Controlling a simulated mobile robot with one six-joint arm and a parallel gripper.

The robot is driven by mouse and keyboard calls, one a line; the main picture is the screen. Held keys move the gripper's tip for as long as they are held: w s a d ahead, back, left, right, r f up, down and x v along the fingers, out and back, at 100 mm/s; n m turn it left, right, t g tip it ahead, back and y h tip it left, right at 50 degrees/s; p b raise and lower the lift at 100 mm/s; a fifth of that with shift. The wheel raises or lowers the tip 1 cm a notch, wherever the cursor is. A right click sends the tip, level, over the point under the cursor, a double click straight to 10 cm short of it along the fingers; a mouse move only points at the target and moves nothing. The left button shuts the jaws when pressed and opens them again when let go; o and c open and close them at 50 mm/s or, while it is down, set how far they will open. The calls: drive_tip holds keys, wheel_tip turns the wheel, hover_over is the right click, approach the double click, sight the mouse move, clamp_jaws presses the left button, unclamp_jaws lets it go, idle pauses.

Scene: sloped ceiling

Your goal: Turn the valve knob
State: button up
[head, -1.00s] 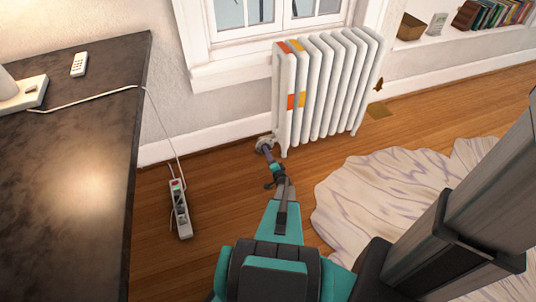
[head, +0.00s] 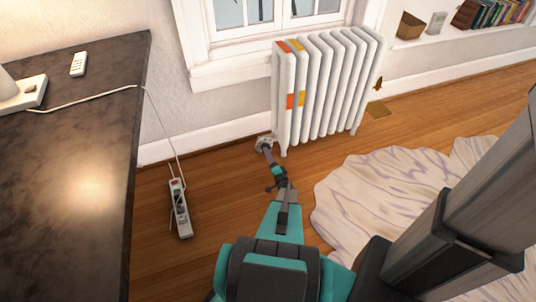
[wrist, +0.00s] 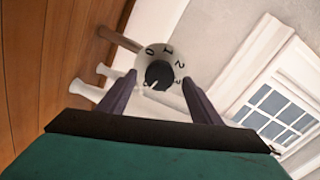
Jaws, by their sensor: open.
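The valve knob (wrist: 160,73) shows in the wrist view as a round pale dial with numbers, a dark centre and a small white mark. In the head view the valve knob (head: 264,142) is a small pale shape low at the radiator's left end, partly hidden by my gripper. The white radiator (head: 322,85) stands under the window. My gripper (head: 267,153) reaches down to the knob. In the wrist view its two fingers (wrist: 160,84) are open and apart, one to each side of the dial's lower part. I cannot tell whether they touch it.
A dark table (head: 70,170) fills the left side. A power strip (head: 180,208) with a white cable lies on the wooden floor left of my arm. A pale wavy rug (head: 385,195) lies to the right. The wall and baseboard (head: 205,137) are close behind the knob.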

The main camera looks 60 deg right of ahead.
drive_tip(key=b+v, duration=0.4)
drive_tip(key=v, duration=0.7)
idle(0.6)
